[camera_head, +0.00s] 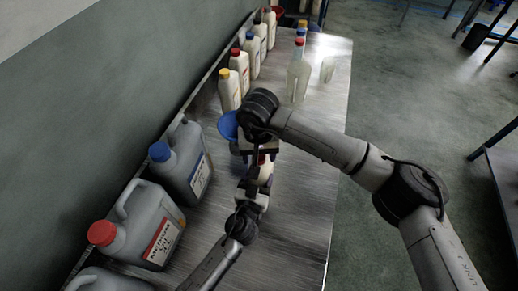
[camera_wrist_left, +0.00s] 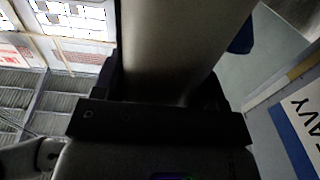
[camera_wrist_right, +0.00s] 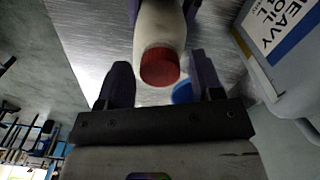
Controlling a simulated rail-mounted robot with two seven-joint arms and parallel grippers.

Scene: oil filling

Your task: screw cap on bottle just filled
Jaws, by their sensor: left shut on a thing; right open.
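A white bottle (camera_head: 266,174) is held by my left gripper (camera_head: 256,190), in the middle of the table. Its body (camera_wrist_left: 170,50) fills the left wrist view, so the left fingertips are mostly hidden there. A red cap (camera_wrist_right: 160,66) sits at the end of the bottle's neck in the right wrist view; whether it is screwed tight cannot be told. My right gripper (camera_wrist_right: 162,82) is open, with its fingers on either side of the cap and apart from it. In the head view my right gripper (camera_head: 258,150) points down over the bottle and hides much of it.
Large grey jugs with a blue cap (camera_head: 160,152) and a red cap (camera_head: 102,233) stand at the left. A blue funnel-like thing (camera_head: 228,126) is beside my right arm. White bottles (camera_head: 229,90) line the wall; clear containers (camera_head: 298,80) stand farther back.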

